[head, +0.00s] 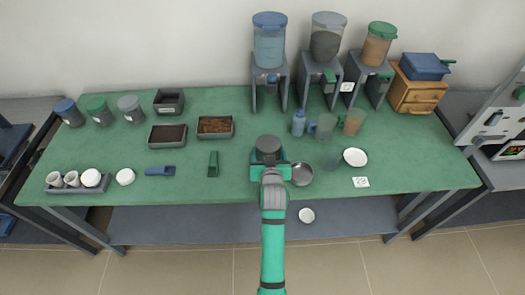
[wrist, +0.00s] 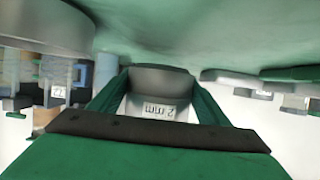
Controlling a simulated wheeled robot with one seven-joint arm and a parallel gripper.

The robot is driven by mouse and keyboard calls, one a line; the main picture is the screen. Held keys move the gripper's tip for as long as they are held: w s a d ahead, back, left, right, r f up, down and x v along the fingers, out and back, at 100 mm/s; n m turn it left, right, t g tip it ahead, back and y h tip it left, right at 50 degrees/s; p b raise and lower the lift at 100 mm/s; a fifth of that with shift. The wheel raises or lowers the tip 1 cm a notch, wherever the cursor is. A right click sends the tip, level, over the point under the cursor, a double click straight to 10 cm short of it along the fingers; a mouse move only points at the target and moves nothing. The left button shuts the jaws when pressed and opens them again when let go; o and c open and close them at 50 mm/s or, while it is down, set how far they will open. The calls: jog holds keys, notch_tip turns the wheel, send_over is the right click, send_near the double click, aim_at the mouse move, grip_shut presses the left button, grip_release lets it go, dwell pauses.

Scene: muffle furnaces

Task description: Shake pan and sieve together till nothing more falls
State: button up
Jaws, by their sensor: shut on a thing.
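My gripper (head: 270,170) is shut on a round grey vessel (head: 268,144), which looks like the sieve. It is at the middle of the green bench, near the front. In the wrist view the vessel's wall (wrist: 160,80) sits between the two green fingers. It bears a white label, upside down, that seems to read 2 mm. Its top looks dark grey from above. Whether a pan is joined under it is hidden.
Blue and clear jugs (head: 325,126) and a bottle (head: 298,122) stand behind right. A white dish (head: 355,157) lies right. Hoppers on stands (head: 268,70) line the back. Dark trays (head: 167,136), a green scoop (head: 213,164) and a blue scoop (head: 160,171) lie left.

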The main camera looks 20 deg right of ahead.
aim_at(260, 158)
jog(key=shift+a, duration=0.2)
jog(key=shift+w+a, duration=0.15)
jog(key=shift+a, duration=1.1)
jog(key=d, duration=0.2)
jog(key=shift+d+r, duration=0.1)
jog(key=shift+d, duration=0.2)
jog(key=shift+w+a, duration=0.15)
jog(key=shift+a, duration=1.3)
jog(key=shift+s+d, duration=0.15)
jog(key=shift+d, duration=0.65)
jog(key=shift+s+d, duration=0.15)
jog(key=shift+d, duration=0.65)
jog(key=shift+a, duration=0.1)
jog(key=shift+w+a, duration=0.2)
jog(key=shift+w, duration=0.15)
